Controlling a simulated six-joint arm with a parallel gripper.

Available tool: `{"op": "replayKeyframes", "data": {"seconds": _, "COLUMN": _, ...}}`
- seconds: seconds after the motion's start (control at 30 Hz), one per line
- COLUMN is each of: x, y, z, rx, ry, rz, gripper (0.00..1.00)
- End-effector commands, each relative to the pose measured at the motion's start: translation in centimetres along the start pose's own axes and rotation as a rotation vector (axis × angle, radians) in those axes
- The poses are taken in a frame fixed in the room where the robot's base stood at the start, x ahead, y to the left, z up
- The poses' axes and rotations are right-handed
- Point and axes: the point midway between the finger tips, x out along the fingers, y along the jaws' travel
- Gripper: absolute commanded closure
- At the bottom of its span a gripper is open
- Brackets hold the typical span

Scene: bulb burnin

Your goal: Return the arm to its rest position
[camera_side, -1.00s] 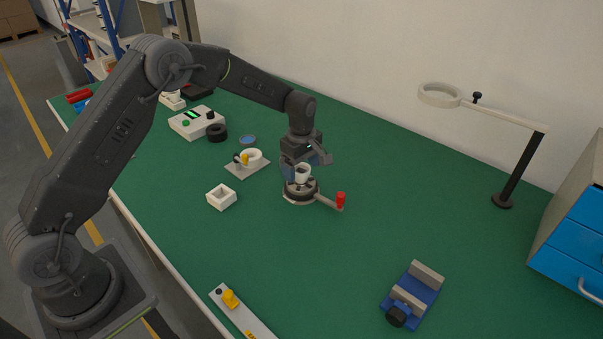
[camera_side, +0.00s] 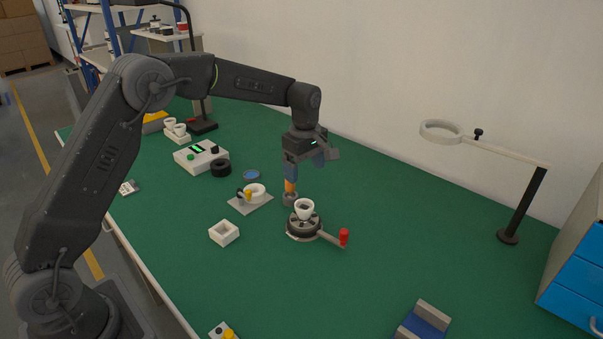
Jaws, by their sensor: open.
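My gripper (camera_side: 304,165) is open and points down above the green table. It hangs just above a round dark fixture (camera_side: 303,226) with a red-knobbed lever (camera_side: 343,237). A white cup-shaped part (camera_side: 304,206) sits upright in the fixture, clear of the jaws. My arm reaches across from the left, bent at the elbow. An orange and grey upright piece (camera_side: 291,190) shows below the left finger, beside the fixture. I cannot tell if it touches the finger.
A magnifier stand (camera_side: 508,236) and blue drawers (camera_side: 575,260) are at right. A blue vise (camera_side: 422,322) is at front. A white square holder (camera_side: 224,233), a plate with a ring (camera_side: 252,200) and a control box (camera_side: 200,155) lie left. The table right of the lever is clear.

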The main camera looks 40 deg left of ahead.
Motion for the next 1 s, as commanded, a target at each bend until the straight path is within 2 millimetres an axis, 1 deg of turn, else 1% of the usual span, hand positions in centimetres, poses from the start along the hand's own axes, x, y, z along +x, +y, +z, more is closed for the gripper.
{"op": "replayKeyframes", "data": {"seconds": 0.07, "x": -0.8, "y": -0.4, "z": 0.1, "rx": 0.025, "ry": 0.001, "rz": 0.011, "gripper": 0.16}}
{"op": "replayKeyframes", "data": {"seconds": 0.13, "x": -2.3, "y": -1.2, "z": 0.3, "rx": 0.073, "ry": 0.004, "rz": 0.030, "gripper": 0.16}}
{"op": "replayKeyframes", "data": {"seconds": 0.17, "x": -3.1, "y": -1.7, "z": 0.5, "rx": 0.103, "ry": 0.006, "rz": 0.039, "gripper": 0.16}}
{"op": "replayKeyframes", "data": {"seconds": 0.27, "x": -6.2, "y": -4.2, "z": 1.0, "rx": 0.234, "ry": 0.019, "rz": 0.084, "gripper": 0.16}}
{"op": "replayKeyframes", "data": {"seconds": 0.3, "x": -7.5, "y": -5.4, "z": 1.2, "rx": 0.294, "ry": 0.026, "rz": 0.102, "gripper": 0.16}}
{"op": "replayKeyframes", "data": {"seconds": 0.37, "x": -9.2, "y": -7.4, "z": 1.6, "rx": 0.387, "ry": 0.039, "rz": 0.130, "gripper": 0.16}}
{"op": "replayKeyframes", "data": {"seconds": 0.4, "x": -10.2, "y": -8.8, "z": 1.9, "rx": 0.448, "ry": 0.049, "rz": 0.148, "gripper": 0.16}}
{"op": "replayKeyframes", "data": {"seconds": 0.47, "x": -11.5, "y": -10.8, "z": 2.2, "rx": 0.540, "ry": 0.067, "rz": 0.174, "gripper": 0.16}}
{"op": "replayKeyframes", "data": {"seconds": 0.5, "x": -12.3, "y": -12.3, "z": 2.5, "rx": 0.601, "ry": 0.080, "rz": 0.192, "gripper": 0.16}}
{"op": "replayKeyframes", "data": {"seconds": 0.57, "x": -13.2, "y": -14.5, "z": 2.8, "rx": 0.693, "ry": 0.101, "rz": 0.216, "gripper": 0.16}}
{"op": "replayKeyframes", "data": {"seconds": 0.6, "x": -13.7, "y": -16.0, "z": 3.0, "rx": 0.753, "ry": 0.117, "rz": 0.233, "gripper": 0.16}}
{"op": "replayKeyframes", "data": {"seconds": 0.67, "x": -14.3, "y": -18.2, "z": 3.4, "rx": 0.844, "ry": 0.142, "rz": 0.255, "gripper": 0.16}}
{"op": "replayKeyframes", "data": {"seconds": 0.7, "x": -14.6, "y": -19.7, "z": 3.6, "rx": 0.903, "ry": 0.161, "rz": 0.271, "gripper": 0.16}}
{"op": "replayKeyframes", "data": {"seconds": 0.77, "x": -14.7, "y": -22.0, "z": 3.9, "rx": 0.993, "ry": 0.191, "rz": 0.292, "gripper": 0.16}}
{"op": "replayKeyframes", "data": {"seconds": 0.8, "x": -14.7, "y": -23.4, "z": 4.0, "rx": 1.053, "ry": 0.212, "rz": 0.305, "gripper": 0.16}}
{"op": "replayKeyframes", "data": {"seconds": 0.9, "x": -14.3, "y": -26.9, "z": 4.4, "rx": 1.195, "ry": 0.267, "rz": 0.333, "gripper": 0.16}}
{"op": "replayKeyframes", "data": {"seconds": 1.0, "x": -13.5, "y": -29.6, "z": 4.7, "rx": 1.315, "ry": 0.318, "rz": 0.353, "gripper": 0.16}}
